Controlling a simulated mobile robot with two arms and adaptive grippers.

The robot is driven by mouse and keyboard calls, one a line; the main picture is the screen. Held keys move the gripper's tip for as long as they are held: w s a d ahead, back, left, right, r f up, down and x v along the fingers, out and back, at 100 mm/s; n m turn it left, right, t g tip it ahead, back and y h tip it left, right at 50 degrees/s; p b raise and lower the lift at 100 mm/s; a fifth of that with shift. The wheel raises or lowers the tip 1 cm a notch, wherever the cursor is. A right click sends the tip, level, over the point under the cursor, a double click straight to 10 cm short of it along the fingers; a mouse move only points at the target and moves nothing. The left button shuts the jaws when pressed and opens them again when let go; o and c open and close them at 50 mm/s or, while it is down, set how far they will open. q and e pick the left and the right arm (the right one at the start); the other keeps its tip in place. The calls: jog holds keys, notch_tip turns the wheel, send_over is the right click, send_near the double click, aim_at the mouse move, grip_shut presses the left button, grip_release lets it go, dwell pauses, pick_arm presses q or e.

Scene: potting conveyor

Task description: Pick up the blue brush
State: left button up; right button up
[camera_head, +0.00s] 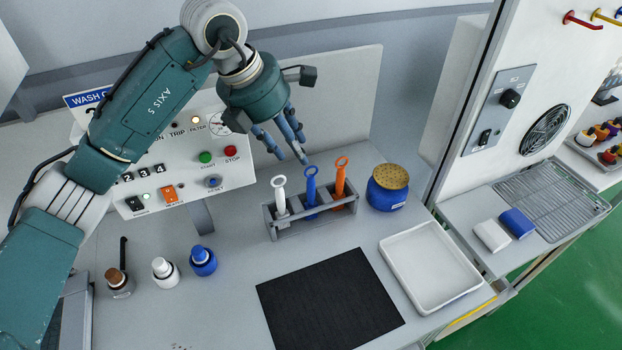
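The blue brush (311,187) stands upright in the middle of a grey rack (288,233), its ring-topped handle sticking up and its lower part hidden by the rack. A white brush (280,193) stands to its left and an orange brush (340,178) to its right. My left gripper (292,158) points down above and slightly behind the rack in the picture, near the top of the blue brush. Its fingers are apart with nothing between them. I cannot tell its exact distance from the handle. My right gripper is not in view.
A blue jar with a cork-like lid (388,187) stands right of the rack. A black mat (328,300) and a white tray (430,267) lie in front. Several small bottles (163,272) stand at left. A control panel (190,150) rises behind.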

aim_at(306, 171)
pick_arm(q)
jog(key=p+x, duration=0.1)
jog(key=x, duration=0.2)
jog(key=p+x, duration=0.2)
jog(key=x, duration=0.1)
jog(key=p+x, duration=0.1)
jog(key=x, duration=0.2)
jog(key=shift+s+a+f, duration=0.1)
jog(key=shift+a+f, duration=0.05)
jog(key=shift+a, duration=0.15)
jog(key=shift+f, duration=0.35)
jog(key=shift+d+f, duration=0.15)
jog(key=shift+f, duration=0.1)
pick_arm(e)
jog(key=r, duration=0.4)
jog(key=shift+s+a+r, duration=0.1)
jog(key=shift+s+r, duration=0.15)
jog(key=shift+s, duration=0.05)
